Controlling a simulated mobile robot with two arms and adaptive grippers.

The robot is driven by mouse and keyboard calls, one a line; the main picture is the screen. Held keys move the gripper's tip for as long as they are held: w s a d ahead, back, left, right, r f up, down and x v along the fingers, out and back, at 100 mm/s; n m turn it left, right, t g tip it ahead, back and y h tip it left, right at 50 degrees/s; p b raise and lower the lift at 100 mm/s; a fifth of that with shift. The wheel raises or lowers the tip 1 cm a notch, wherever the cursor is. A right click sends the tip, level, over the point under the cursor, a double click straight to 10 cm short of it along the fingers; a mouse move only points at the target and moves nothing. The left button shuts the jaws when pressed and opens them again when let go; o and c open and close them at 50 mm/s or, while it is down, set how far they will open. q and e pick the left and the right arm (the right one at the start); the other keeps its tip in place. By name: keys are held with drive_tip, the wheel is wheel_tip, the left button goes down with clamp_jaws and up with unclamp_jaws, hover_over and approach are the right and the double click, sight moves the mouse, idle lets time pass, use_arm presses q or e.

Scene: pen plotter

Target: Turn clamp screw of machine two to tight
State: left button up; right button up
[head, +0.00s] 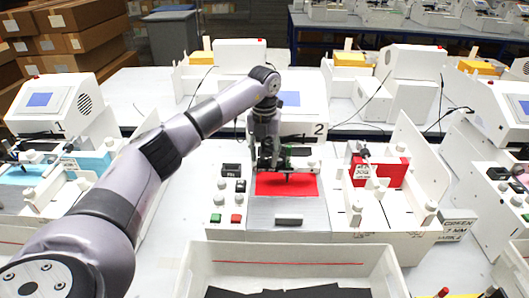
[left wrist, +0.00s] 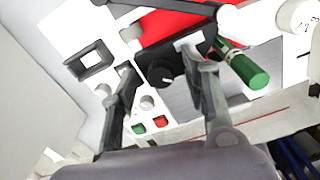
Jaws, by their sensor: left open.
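Machine two (head: 318,128), marked with a 2, stands in the middle of the head view with a red sheet (head: 302,186) on its bed. My left gripper (head: 268,163) is over the left part of that sheet, at the pen carriage. In the left wrist view my left gripper (left wrist: 158,66) is open, its two fingers on either side of a dark round knob (left wrist: 161,75) that looks like the clamp screw. I cannot tell whether the fingers touch it. A green pen (left wrist: 245,65) sits beside the right finger. In the head view my gripper hides the knob.
Green and red buttons (head: 226,218) and black switches (head: 231,170) are on the machine's left panel. A white bin (head: 290,252) stands in front. Another machine (head: 50,105) is at left, and a red block (head: 395,172) is at right.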

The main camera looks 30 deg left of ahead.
use_arm(q)
drive_tip(key=shift+c, duration=0.5)
clamp_jaws()
